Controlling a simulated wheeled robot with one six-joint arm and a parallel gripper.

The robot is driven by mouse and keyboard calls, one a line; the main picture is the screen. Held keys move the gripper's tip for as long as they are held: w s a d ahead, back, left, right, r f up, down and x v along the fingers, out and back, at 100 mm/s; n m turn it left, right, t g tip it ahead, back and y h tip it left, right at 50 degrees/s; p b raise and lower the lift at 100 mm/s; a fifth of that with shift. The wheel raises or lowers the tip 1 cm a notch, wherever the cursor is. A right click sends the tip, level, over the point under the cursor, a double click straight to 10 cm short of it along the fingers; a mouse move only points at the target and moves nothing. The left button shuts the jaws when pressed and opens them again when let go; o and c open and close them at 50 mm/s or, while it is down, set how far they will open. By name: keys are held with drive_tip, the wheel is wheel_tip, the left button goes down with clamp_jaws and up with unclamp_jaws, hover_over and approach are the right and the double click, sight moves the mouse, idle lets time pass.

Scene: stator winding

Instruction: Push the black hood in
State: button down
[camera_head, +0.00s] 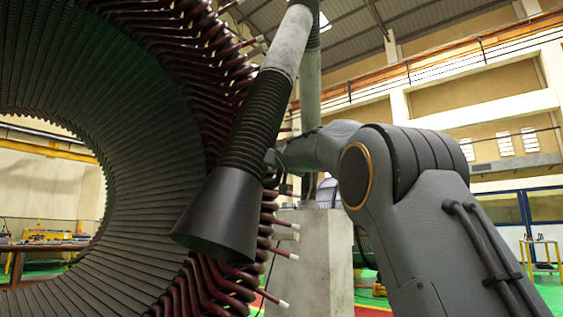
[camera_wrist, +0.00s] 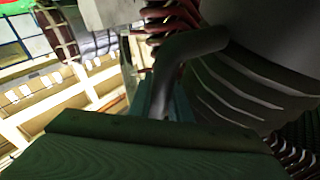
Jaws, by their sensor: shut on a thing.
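The black hood (camera_head: 222,212) hangs at the lower end of a ribbed black hose (camera_head: 255,120), in front of the stator's right side in the head view. It is tilted, with its wide mouth facing down and left. My gripper (camera_head: 274,159) is at the right side of the hood's upper part. In the wrist view the hood (camera_wrist: 270,35) fills the upper right as a dark surface, and a bent grey handle (camera_wrist: 190,45) comes off it. My gripper (camera_wrist: 160,108) is shut on this handle. The fingertips are dark and partly hidden.
The large stator ring (camera_head: 140,110) fills the left, with dark red winding ends (camera_head: 215,55) and white-tipped leads close behind the hood. A grey concrete block (camera_head: 318,260) stands behind my arm. A workbench (camera_head: 45,245) is far left; a small yellow table (camera_head: 541,255) is far right.

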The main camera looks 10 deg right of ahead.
drive_tip(key=shift+w+d+f+t, duration=0.1)
drive_tip(key=shift+w+d+t, duration=0.2)
drive_tip(key=shift+w+d, duration=0.6)
drive_tip(key=shift+a, duration=0.1)
drive_tip(key=c, duration=1.6)
unclamp_jaws()
drive_tip(key=shift+c, duration=0.2)
drive_tip(key=shift+w+f, duration=0.1)
drive_tip(key=shift+f, duration=0.1)
drive_tip(key=s+f+b, duration=0.1)
drive_tip(key=s+b, duration=0.4)
drive_tip(key=s, duration=0.2)
drive_tip(key=shift+s+a+b, duration=0.3)
drive_tip(key=shift+s+a, duration=0.05)
